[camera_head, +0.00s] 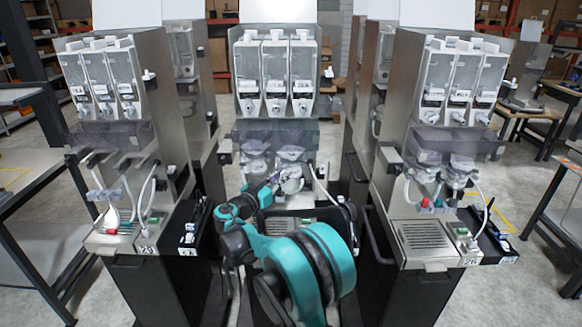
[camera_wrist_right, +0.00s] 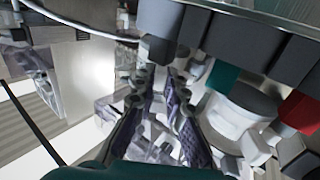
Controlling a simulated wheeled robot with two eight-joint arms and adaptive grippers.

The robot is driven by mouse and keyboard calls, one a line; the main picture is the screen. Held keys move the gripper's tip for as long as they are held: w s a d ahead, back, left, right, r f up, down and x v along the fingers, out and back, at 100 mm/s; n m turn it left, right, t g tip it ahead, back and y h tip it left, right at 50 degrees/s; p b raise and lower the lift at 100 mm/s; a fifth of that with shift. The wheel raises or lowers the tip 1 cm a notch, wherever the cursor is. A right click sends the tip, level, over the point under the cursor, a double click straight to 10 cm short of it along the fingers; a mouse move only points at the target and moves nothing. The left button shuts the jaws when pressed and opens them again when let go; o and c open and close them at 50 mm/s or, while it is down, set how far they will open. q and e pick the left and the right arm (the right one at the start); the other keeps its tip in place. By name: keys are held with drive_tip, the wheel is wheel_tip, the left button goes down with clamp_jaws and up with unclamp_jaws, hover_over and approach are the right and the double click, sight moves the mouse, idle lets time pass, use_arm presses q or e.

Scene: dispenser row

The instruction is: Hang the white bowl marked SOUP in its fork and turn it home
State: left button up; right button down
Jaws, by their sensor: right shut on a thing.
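My right gripper (camera_head: 284,181) is at the middle dispenser, below its smoky canopy. It is shut on a white bowl (camera_head: 293,186), which is small and partly hidden by the gripper. No SOUP mark can be read on it. In the right wrist view the two dark fingers (camera_wrist_right: 162,82) run close together toward the machine front, and what lies between their tips is hard to make out. The fork is not clearly visible, so I cannot tell whether the bowl sits in it. My left gripper is not in view.
Similar dispensers stand on the left (camera_head: 108,85) and right (camera_head: 455,85), with hoses and coloured parts. In the wrist view, a white rounded part (camera_wrist_right: 232,120) with teal and red blocks lies right of the fingers. Dark blocks (camera_wrist_right: 215,30) crowd above them.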

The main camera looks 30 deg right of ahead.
drive_tip(key=shift+w+d, duration=0.1)
drive_tip(key=shift+d, duration=0.05)
drive_tip(key=c, duration=1.8)
unclamp_jaws()
drive_tip(key=o, duration=0.3)
drive_tip(key=shift+w+d+f, duration=0.15)
drive_tip(key=shift+w+f, duration=0.05)
drive_tip(key=v, duration=0.8)
drive_tip(key=shift+s, duration=0.1)
